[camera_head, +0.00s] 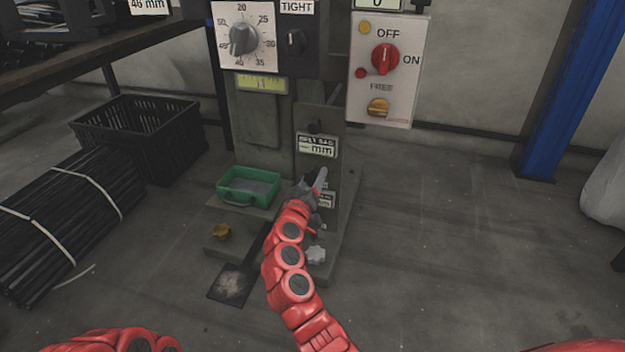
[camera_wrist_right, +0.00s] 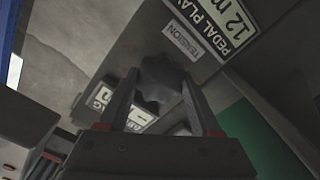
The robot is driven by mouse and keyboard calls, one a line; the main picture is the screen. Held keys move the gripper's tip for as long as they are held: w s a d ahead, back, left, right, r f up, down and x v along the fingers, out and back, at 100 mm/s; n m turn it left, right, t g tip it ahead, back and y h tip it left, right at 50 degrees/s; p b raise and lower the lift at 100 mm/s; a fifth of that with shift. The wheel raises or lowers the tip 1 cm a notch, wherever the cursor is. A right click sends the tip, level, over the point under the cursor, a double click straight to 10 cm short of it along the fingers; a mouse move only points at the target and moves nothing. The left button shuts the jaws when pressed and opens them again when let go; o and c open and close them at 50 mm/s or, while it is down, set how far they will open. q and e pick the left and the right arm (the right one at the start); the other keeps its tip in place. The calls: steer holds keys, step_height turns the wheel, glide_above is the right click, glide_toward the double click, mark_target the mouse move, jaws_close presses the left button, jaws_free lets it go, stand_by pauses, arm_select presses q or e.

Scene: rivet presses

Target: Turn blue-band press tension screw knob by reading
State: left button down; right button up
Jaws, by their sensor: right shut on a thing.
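In the right wrist view a dark lobed knob (camera_wrist_right: 160,82) sits by a TENSION label (camera_wrist_right: 180,41) on the grey press. My right gripper (camera_wrist_right: 160,90) has one finger on each side of this knob and is shut on it. In the head view my red right arm reaches up to the press column (camera_head: 279,140), with the right gripper (camera_head: 318,186) against its lower front. There the gripper hides the held knob. My left gripper is out of view.
A dial panel (camera_head: 262,62) and switch panel (camera_head: 398,95) are above. A black crate (camera_head: 140,135) stands left.

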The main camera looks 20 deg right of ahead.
steer(key=shift+f, duration=0.1)
stand_by(0.4)
steer(key=o, duration=1.4)
steer(key=shift+c, duration=0.2)
steer(key=shift+s+a+p, duration=0.25)
steer(key=shift+s+p, duration=0.05)
arm_select(q)
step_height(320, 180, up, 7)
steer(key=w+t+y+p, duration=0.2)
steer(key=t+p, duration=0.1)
steer(key=p, duration=0.3)
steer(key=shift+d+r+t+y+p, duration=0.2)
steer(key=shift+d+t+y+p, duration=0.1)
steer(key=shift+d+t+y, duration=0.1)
arm_select(e)
steer(key=v, duration=1.6)
steer(key=shift+s+a, duration=0.15)
steer(key=shift+s, duration=0.1)
